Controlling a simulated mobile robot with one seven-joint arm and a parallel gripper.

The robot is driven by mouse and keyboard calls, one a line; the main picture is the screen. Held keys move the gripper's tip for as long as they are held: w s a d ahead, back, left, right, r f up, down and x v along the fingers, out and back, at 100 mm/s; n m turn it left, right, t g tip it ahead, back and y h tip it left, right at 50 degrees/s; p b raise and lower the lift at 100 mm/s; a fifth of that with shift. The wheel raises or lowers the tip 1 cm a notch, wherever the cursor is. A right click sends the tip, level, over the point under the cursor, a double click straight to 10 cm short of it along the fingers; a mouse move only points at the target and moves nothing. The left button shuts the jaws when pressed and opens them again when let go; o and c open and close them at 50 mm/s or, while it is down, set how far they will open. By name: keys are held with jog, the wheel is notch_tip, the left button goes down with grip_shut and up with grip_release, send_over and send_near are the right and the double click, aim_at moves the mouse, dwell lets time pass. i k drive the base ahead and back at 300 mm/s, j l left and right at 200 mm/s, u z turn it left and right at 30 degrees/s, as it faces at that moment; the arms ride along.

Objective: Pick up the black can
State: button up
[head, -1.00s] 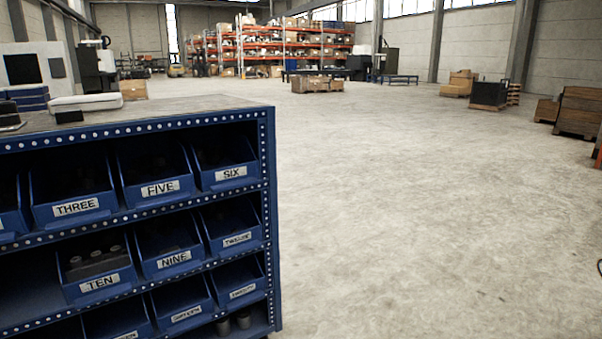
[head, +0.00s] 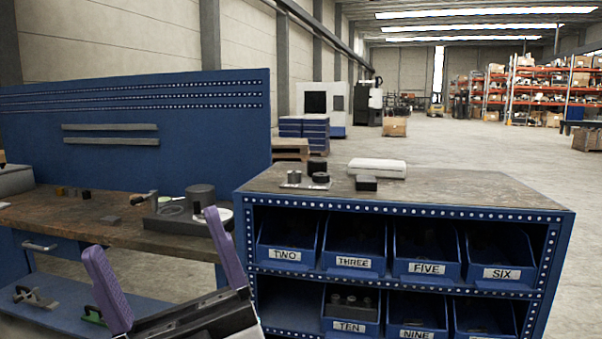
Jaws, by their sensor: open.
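My gripper (head: 153,234) shows at the lower left, its two purple fingers spread wide apart with nothing between them. It appears in front of the workbench. No thing is clearly a black can. A dark grey cylinder (head: 200,198) stands on the wooden workbench (head: 70,212), just beyond my right finger. A small black cylindrical piece (head: 317,164) stands on top of the blue shelf unit (head: 450,185), apart from my gripper. I cannot tell which of these is the can.
Small dark round parts (head: 320,178), a black block (head: 366,183) and a white flat case (head: 377,168) lie on the shelf top. A blue back panel (head: 200,110) rises behind the bench. Open floor lies to the right.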

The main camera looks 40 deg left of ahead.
aim_at(314, 164)
jog(key=u, duration=1.05)
jog(key=i+j, duration=0.15)
